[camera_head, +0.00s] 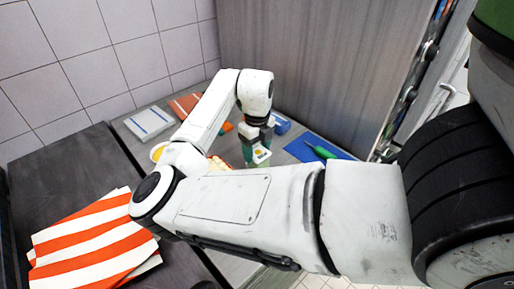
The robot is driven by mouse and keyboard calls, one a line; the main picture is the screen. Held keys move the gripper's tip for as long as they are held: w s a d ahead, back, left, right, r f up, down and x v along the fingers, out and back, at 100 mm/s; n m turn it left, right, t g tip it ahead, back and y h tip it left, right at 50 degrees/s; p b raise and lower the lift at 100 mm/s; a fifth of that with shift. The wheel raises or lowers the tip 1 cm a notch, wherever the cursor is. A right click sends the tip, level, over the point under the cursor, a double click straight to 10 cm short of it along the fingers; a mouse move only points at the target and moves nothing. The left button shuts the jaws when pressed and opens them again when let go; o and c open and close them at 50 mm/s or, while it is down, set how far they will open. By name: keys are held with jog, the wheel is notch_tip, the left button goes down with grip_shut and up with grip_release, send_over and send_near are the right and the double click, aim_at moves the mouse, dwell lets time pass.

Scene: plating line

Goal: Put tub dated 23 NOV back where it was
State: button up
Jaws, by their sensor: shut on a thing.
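My gripper (263,132) points down over the far counter, beyond the bend of my arm. I cannot tell whether the tub touches the counter. My arm hides much of the counter in front of it.
A blue mat (337,154) with a green-handled tool (319,151) lies right of the tub. A blue box (280,124) stands close behind. A white-and-blue item (148,122) and a yellow-rimmed bowl (156,152) are left. A striped orange cloth (92,243) lies nearer.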

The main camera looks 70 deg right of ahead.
jog(key=shift+f, duration=0.15)
jog(key=o, duration=1.3)
